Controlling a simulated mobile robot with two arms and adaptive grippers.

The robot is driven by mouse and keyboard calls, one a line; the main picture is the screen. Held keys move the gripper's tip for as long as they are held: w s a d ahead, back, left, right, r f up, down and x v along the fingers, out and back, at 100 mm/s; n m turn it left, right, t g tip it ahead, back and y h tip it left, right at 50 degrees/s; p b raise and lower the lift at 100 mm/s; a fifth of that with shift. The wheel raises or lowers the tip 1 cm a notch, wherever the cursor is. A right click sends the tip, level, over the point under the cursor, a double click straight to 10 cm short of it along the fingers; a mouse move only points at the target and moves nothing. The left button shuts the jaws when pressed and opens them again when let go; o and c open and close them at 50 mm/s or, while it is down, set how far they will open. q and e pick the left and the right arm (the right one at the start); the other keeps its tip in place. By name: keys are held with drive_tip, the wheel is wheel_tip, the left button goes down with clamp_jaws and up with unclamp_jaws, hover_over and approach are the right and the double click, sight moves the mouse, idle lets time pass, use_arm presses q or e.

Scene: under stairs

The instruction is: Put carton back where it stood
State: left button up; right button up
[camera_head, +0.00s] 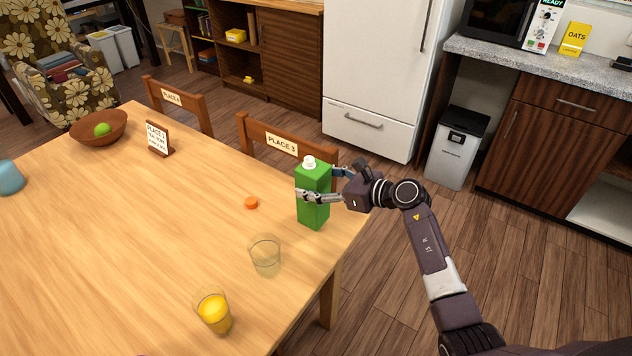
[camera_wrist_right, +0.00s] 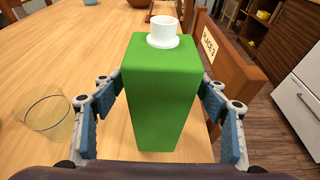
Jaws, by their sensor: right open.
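The green carton (camera_head: 314,206) with a white spout stands upright on the wooden table near its right edge. It also fills the middle of the right wrist view (camera_wrist_right: 160,95). My right gripper (camera_head: 322,190) is open, with one finger on each side of the carton; in the wrist view its blue-padded fingers (camera_wrist_right: 162,125) flank the carton, with small gaps visible low down. My left gripper is not in view.
An empty glass (camera_head: 265,256) and a glass of orange juice (camera_head: 213,313) stand in front of the carton. A chair labelled PLACE 3 (camera_head: 282,146) is behind it. A sign (camera_head: 158,139) and a bowl (camera_head: 98,129) with a green fruit are farther left. The table's middle is clear.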

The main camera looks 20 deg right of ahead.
drive_tip(key=b+v, duration=0.2)
drive_tip(key=v, duration=1)
drive_tip(key=shift+r, duration=0.1)
